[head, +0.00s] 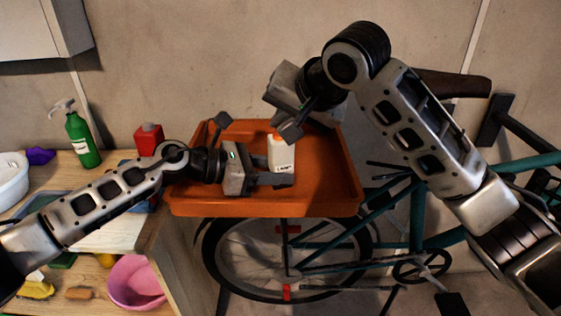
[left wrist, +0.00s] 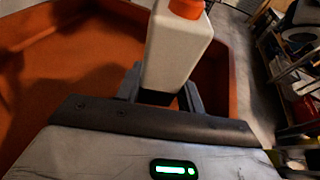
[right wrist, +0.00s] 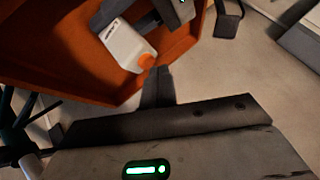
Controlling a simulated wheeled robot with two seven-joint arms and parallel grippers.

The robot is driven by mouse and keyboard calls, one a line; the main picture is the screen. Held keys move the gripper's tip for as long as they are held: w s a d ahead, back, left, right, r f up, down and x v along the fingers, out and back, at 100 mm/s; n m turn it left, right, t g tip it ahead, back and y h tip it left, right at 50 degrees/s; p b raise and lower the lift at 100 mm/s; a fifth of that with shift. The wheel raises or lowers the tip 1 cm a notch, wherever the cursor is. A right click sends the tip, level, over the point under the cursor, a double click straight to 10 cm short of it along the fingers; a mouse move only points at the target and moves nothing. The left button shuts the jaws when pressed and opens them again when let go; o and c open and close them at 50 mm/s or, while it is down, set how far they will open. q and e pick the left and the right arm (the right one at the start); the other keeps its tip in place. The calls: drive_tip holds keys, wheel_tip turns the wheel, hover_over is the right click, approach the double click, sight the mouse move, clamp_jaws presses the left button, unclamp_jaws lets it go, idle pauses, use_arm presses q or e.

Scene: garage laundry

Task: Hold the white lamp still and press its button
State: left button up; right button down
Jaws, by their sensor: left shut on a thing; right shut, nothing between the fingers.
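The white lamp (head: 281,155) is a small white block with an orange button (head: 275,137) on top. It is upright over the orange tray (head: 340,190). My left gripper (head: 281,180) is shut on its lower part, with a finger on each side; the left wrist view also shows the lamp (left wrist: 177,48) between them. My right gripper (head: 291,131) is shut and empty, pointing down close to the lamp's top. In the right wrist view its fingertips (right wrist: 158,75) are right beside the orange button (right wrist: 146,62). I cannot tell whether they touch it.
A teal bicycle (head: 355,225) stands behind and below the tray at right. On the left are a wooden counter (head: 70,163), a green pump bottle (head: 82,140), a red container (head: 149,138) and a white basin (head: 10,180). A pink bucket (head: 133,283) is lower down.

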drive_tip(key=shift+f, duration=0.3)
drive_tip(key=shift+r, duration=0.15)
idle(0.3)
drive_tip(key=shift+r, duration=0.75)
wheel_tip(320, 180, up, 6)
idle(0.4)
use_arm(q)
drive_tip(key=o, duration=0.8)
